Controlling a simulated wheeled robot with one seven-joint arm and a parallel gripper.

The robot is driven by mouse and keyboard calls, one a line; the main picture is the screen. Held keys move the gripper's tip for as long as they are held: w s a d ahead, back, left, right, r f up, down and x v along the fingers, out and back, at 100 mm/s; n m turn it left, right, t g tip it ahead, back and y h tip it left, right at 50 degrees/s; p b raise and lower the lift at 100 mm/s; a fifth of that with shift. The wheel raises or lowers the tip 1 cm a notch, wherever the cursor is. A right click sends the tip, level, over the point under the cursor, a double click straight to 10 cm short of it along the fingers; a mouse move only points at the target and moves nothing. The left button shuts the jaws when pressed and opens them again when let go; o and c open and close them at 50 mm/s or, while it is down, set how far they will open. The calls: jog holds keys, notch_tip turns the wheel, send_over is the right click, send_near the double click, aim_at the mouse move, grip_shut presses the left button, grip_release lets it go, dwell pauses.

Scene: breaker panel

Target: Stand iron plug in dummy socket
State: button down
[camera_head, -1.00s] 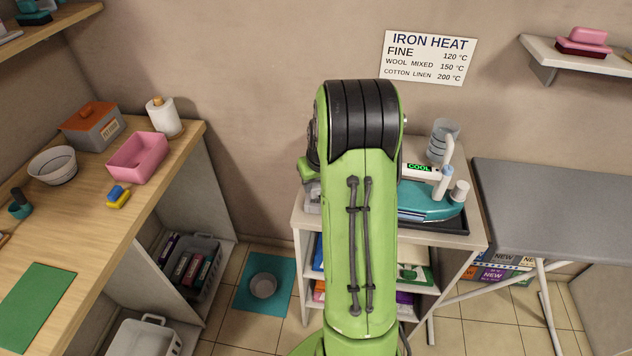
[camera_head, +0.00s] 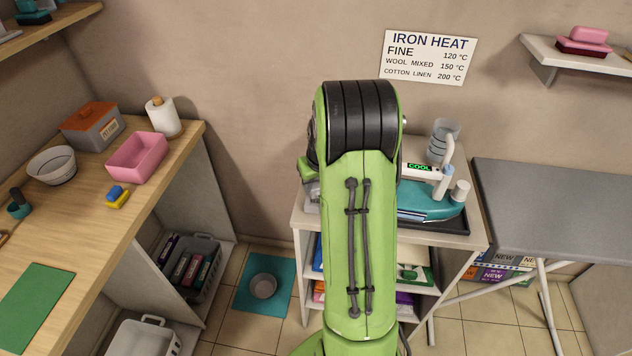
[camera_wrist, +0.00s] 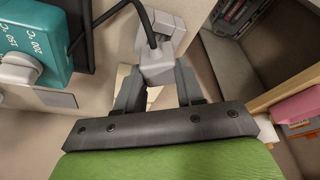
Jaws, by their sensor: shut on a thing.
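My gripper (camera_wrist: 158,92) is shut on a light grey iron plug (camera_wrist: 157,64), seen in the wrist view. A black cord (camera_wrist: 146,22) runs from the plug towards the top. A pale grey block (camera_wrist: 168,24) shows just behind the plug; I cannot tell whether it is the dummy socket or whether the plug touches it. In the head view a light grey item (camera_head: 312,200) on the stand is mostly hidden by my arm, which also hides my gripper and the plug. The teal iron (camera_head: 428,203) rests on a dark tray, its dial (camera_wrist: 20,68) in the wrist view.
The iron stands on a white shelf stand (camera_head: 452,240) with a "COOL" display (camera_head: 419,167) and a clear cup. A grey ironing board (camera_head: 550,205) is at right. A wooden counter (camera_head: 110,215) with a pink bin (camera_head: 137,160) is at left.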

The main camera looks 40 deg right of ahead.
jog(key=shift+f+b, duration=0.75)
jog(key=shift+f, duration=0.15)
jog(key=c, duration=0.6)
grip_release()
jog(key=shift+r, duration=0.15)
jog(key=p+v, duration=0.5)
jog(key=v, duration=0.3)
